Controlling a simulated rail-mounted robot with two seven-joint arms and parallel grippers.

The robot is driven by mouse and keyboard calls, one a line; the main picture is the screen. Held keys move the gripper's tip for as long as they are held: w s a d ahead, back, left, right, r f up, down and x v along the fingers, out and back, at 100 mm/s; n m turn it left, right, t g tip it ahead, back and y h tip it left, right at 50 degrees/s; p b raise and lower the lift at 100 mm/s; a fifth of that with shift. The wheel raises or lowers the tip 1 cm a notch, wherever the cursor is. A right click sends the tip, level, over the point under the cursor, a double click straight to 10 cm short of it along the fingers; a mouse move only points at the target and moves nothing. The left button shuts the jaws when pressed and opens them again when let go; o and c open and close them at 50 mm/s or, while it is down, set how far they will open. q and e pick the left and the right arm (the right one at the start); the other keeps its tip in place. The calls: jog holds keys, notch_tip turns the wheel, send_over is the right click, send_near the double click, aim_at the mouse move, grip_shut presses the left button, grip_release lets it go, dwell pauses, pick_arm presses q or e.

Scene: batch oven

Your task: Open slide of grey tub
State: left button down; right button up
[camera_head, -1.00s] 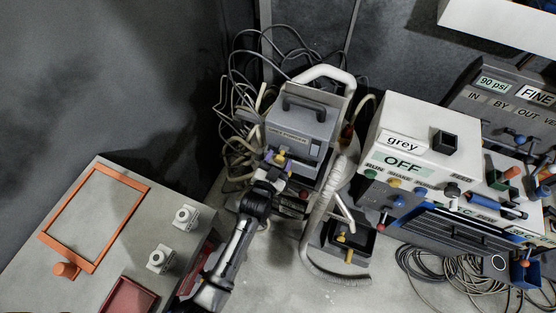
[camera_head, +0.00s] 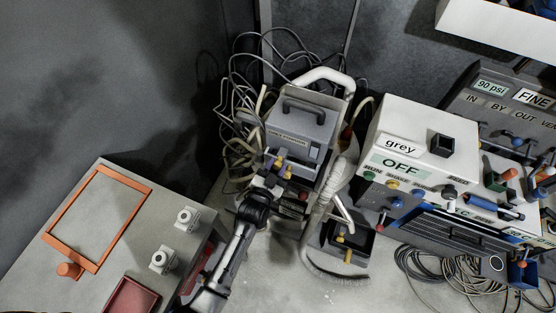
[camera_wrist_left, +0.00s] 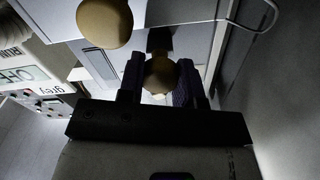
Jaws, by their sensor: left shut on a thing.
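The grey tub (camera_head: 297,125) is a grey box with a dark handle on top, standing on the cart-like unit in the middle of the head view. Yellow knobs (camera_head: 280,162) show low on its front. My left gripper (camera_head: 272,176) is at this front, coming from below. In the left wrist view, the fingers of my left gripper (camera_wrist_left: 161,82) are shut on a yellow knob (camera_wrist_left: 160,73). A second, larger-looking yellow knob (camera_wrist_left: 104,22) is up and to the left, apart from the fingers. The slide itself is mostly hidden by the gripper. My right gripper is not seen.
A pale hose (camera_head: 318,210) runs close to the right of the tub. Loose cables (camera_head: 240,95) lie behind. A white machine marked "grey" and "OFF" (camera_head: 415,120) stands right. A table with an orange frame (camera_head: 60,221) and two small white items is left.

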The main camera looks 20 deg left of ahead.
pick_arm(q)
jog(key=shift+s+r+p, duration=0.2)
jog(key=shift+s+p, duration=0.1)
jog(key=shift+s, duration=0.4)
jog(key=shift+s+f, duration=0.15)
jog(key=shift+s, duration=0.1)
jog(key=shift+w, duration=0.1)
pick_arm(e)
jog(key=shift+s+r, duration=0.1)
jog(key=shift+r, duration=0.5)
pick_arm(q)
jog(key=c, duration=0.8)
grip_release()
jog(key=s+p, duration=0.2)
jog(key=s, duration=1.1)
jog(key=shift+s+a, duration=0.1)
jog(key=shift+s, duration=0.3)
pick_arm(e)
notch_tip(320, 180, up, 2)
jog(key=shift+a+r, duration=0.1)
